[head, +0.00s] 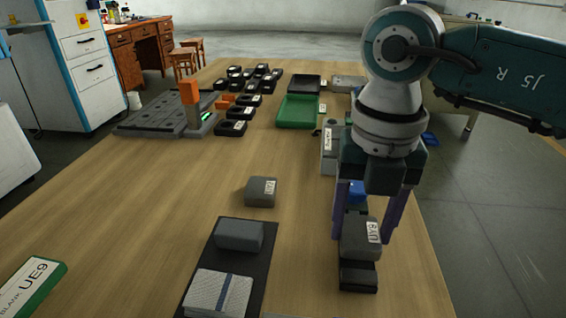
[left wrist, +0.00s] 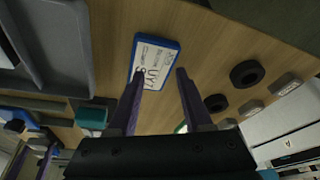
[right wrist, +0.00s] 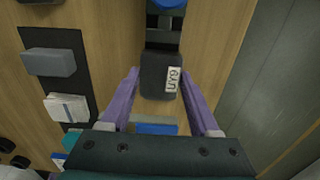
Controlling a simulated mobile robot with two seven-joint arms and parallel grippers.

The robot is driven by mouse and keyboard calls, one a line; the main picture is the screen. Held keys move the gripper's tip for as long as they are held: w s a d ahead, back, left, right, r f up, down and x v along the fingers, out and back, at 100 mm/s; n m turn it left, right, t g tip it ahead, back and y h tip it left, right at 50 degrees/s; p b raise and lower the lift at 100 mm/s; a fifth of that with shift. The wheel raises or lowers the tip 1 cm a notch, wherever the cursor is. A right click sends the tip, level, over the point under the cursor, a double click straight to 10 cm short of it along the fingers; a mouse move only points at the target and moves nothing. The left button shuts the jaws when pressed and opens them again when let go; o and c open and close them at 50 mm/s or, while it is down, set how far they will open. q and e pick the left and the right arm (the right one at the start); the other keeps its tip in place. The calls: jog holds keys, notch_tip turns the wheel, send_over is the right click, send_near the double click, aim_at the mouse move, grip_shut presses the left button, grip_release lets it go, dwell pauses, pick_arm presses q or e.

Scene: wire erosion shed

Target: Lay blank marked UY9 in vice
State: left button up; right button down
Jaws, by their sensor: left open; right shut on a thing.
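My right gripper (head: 364,232) is shut on a grey blank (head: 357,241) with a white label. The label reads UY9 in the right wrist view, where the blank (right wrist: 158,78) sits between the purple fingers. The gripper points down over the dark vice (head: 357,279). One dark part of the vice shows in front of the blank, and a blue part (head: 357,192) shows behind it. I cannot tell whether the blank touches the vice.
Another labelled grey blank (head: 261,191) lies mid-table. A dark mat (head: 262,262) left of the vice carries a grey block (head: 240,235) and a pale patterned block (head: 219,293). A green-edged UE9 card (head: 32,284) lies front left. A green tray (head: 298,111) stands behind.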

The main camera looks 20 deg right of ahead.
pick_arm(q)
jog(key=shift+f+b, duration=0.55)
jog(key=shift+b, duration=0.05)
pick_arm(e)
jog(key=shift+f, duration=0.75)
dwell(0.3)
jog(key=shift+c, duration=0.2)
grip_release()
jog(key=shift+o, duration=0.2)
pick_arm(q)
jog(key=shift+r+p, duration=3.35)
jog(key=shift+p, duration=0.05)
pick_arm(e)
jog(key=shift+r, duration=3.55)
